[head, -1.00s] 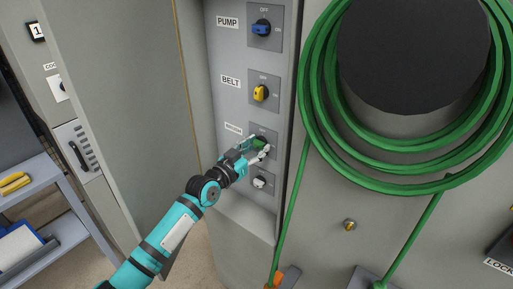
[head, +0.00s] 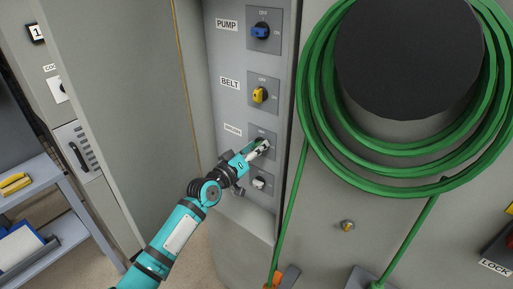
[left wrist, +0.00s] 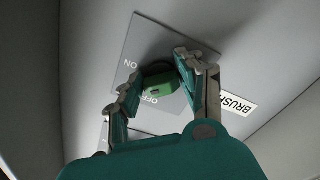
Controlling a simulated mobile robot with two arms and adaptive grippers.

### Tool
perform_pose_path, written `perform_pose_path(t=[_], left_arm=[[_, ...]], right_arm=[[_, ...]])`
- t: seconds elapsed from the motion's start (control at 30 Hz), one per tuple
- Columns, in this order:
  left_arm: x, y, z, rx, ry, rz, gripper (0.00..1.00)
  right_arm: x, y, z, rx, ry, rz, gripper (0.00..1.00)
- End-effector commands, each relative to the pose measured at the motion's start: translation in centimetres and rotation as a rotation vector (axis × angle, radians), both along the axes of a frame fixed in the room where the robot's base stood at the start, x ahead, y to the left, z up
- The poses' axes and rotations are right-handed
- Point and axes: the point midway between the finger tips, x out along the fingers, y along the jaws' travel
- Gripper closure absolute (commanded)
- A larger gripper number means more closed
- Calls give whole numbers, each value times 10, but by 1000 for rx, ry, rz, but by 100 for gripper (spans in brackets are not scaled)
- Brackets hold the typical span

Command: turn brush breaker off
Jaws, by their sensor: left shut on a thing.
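The green brush breaker knob (left wrist: 160,84) sits on its grey plate (left wrist: 146,38), with ON and OFF lettered beside it. The end of the knob that faces the wrist camera is near the OFF lettering, but its exact angle is hard to tell. My left gripper (left wrist: 160,78) has one finger on each side of the knob and is shut on it. In the head view my left gripper (head: 262,148) reaches the third plate down and largely hides the knob. The BRUSH label (left wrist: 238,99) is beside the plate, partly cut off by my gripper. My right gripper is not in view.
Above are the yellow belt knob (head: 259,95) and blue pump knob (head: 260,31). A pale knob (head: 259,183) sits just below my gripper. A green hose coil (head: 318,120) hangs to the right. An open grey door (head: 115,90) stands left of the panel.

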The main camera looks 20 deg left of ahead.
Motion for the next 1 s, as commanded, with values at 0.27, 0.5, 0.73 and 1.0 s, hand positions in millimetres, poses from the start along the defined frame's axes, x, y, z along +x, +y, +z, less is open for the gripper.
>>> perform_pose_path(t=[0.27,0.5,0.73,1.0], left_arm=[[-1,-1,2,-248,91,1,94],[-1,-1,3,-459,168,1,94],[-1,-1,4,-633,231,2,94],[-1,-1,4,-768,280,3,94]], right_arm=[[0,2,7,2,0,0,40],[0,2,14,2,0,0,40],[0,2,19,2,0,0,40],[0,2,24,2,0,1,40]])
